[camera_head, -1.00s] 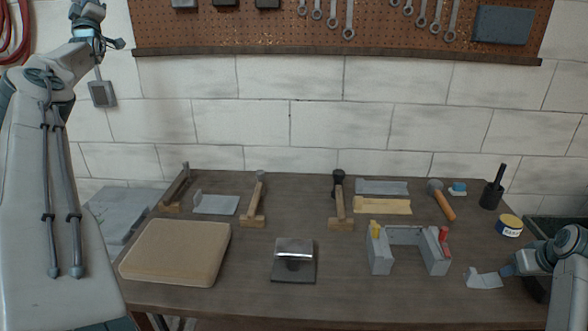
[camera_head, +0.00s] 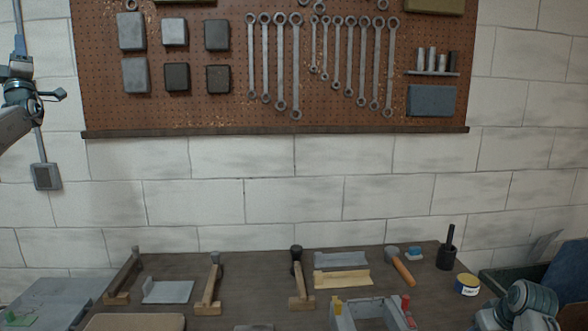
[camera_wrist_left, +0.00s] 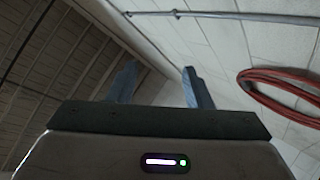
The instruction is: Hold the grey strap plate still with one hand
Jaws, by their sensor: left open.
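A flat grey plate with an upturned end (camera_head: 168,291) lies on the bench at the left. A longer grey plate (camera_head: 340,260) lies at the back, behind a similar tan plate (camera_head: 342,279). I cannot tell which is the strap plate. My left gripper is raised high at the left, away from the bench. In the left wrist view its two fingers (camera_wrist_left: 157,82) stand apart and empty, against wall and ceiling. My right gripper (camera_head: 487,319) is low at the bottom right, partly cut off; its fingers are not clear.
A grey U-shaped fixture (camera_head: 345,317) with yellow and red parts stands at the front, cut off below. A pegboard (camera_head: 340,100) hangs above. A red hose (camera_wrist_left: 285,85) hangs on the wall.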

